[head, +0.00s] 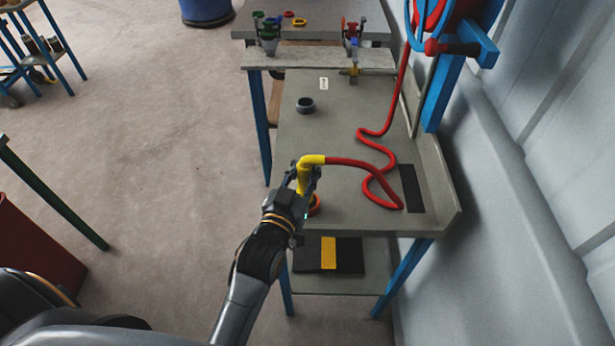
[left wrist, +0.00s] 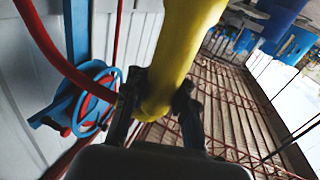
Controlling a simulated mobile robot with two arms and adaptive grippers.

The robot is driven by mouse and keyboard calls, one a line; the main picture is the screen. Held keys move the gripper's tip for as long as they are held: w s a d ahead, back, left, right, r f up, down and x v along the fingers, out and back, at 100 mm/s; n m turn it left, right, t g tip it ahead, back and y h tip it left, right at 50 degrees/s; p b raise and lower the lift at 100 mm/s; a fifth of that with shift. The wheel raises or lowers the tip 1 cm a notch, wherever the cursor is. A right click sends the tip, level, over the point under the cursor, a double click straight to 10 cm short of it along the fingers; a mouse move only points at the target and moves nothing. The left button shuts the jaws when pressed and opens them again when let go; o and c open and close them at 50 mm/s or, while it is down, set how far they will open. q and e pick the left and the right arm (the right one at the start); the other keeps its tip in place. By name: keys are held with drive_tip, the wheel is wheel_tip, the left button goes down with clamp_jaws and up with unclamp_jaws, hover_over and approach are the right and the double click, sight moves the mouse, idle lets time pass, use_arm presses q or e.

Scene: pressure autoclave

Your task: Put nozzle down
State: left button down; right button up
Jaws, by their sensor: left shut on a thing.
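The yellow nozzle (head: 302,174) is at the front left edge of the grey workbench (head: 330,130), with a red hose (head: 350,163) running from its top. My left gripper (head: 306,180) is shut on the nozzle, which stands roughly upright in it. In the left wrist view the yellow nozzle (left wrist: 183,50) rises from between the fingers of my left gripper (left wrist: 160,105). An orange ring (head: 315,204) shows partly behind my gripper at the bench's near edge. I cannot tell whether the nozzle's lower end touches anything. My right gripper is not in view.
The red hose winds over the bench to a blue and red reel (head: 432,18) at the wall. A dark ring-shaped cup (head: 305,104) and a black mat (head: 411,188) are on the bench. Valve fittings (head: 267,35) stand on the far shelf. The bench's middle is mostly clear.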

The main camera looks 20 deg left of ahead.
sight(302, 189)
use_arm(q)
drive_tip(key=shift+w+d+f, duration=0.1)
drive_tip(key=shift+w+f, duration=0.1)
drive_tip(key=shift+f, duration=1.65)
drive_tip(key=c, duration=1.1)
unclamp_jaws()
drive_tip(key=shift+s, duration=0.1)
drive_tip(key=shift+s, duration=0.35)
drive_tip(key=s, duration=0.3)
drive_tip(key=s+b, duration=0.1)
drive_tip(key=s, duration=0.7)
drive_tip(key=shift+s+a+r, duration=0.1)
drive_tip(key=shift+a, duration=0.2)
